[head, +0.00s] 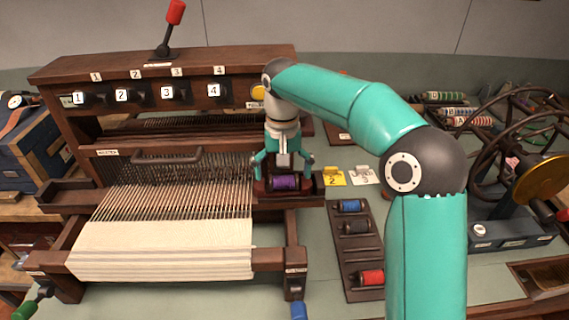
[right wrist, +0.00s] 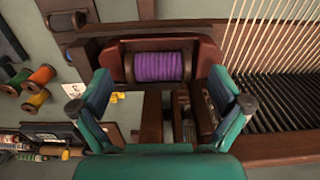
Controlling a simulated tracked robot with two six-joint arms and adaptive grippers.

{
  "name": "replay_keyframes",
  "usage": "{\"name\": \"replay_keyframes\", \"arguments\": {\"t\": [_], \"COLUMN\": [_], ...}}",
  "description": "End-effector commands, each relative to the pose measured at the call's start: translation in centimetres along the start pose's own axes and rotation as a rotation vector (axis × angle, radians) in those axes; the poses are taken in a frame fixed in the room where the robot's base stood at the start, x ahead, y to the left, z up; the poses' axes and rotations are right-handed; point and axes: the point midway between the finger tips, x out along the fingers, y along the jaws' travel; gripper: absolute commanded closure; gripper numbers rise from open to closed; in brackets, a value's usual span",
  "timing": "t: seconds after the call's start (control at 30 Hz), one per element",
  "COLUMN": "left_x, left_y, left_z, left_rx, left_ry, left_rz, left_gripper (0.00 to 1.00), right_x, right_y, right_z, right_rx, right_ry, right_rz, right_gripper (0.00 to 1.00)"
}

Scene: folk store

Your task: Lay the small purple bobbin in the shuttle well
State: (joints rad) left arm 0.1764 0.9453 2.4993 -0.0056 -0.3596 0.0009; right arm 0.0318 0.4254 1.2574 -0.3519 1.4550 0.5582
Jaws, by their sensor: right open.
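The small purple bobbin (head: 285,183) lies on its side in the well of the reddish-brown shuttle (head: 262,188), at the right end of the loom. In the right wrist view the bobbin (right wrist: 159,67) sits level within the shuttle (right wrist: 207,56), whose walls show around it. My right gripper (head: 282,165) is just above the shuttle, pointing down. Its fingers are spread wide, one to each side of the bobbin, and hold nothing. Whether a fingertip touches the shuttle I cannot tell. My left gripper is not in view.
A dark bobbin rack (head: 345,256) right of the loom holds a blue bobbin (head: 350,205) and a red bobbin (head: 370,277). The loom's upper beam (head: 180,66) rises behind my gripper. A spoked wheel (head: 515,130) stands far right.

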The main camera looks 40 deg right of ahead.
Motion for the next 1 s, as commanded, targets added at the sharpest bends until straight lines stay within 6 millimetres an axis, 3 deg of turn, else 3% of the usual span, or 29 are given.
{"name": "replay_keyframes", "arguments": {"t": [0.17,0.6,1.0], "left_x": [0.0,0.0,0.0], "left_y": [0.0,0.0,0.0], "left_z": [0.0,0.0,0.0], "left_rx": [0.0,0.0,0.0], "left_ry": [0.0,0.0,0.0], "left_rz": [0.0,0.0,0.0], "left_gripper": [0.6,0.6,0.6], "right_x": [-1.5,-9.2,-11.7], "right_y": [-0.1,-0.1,0.1], "right_z": [-0.1,0.0,0.1], "right_rx": [-0.001,0.0,0.0], "right_ry": [0.003,0.003,0.0], "right_rz": [-0.002,-0.003,0.0], "right_gripper": [0.0,0.0,0.0]}}
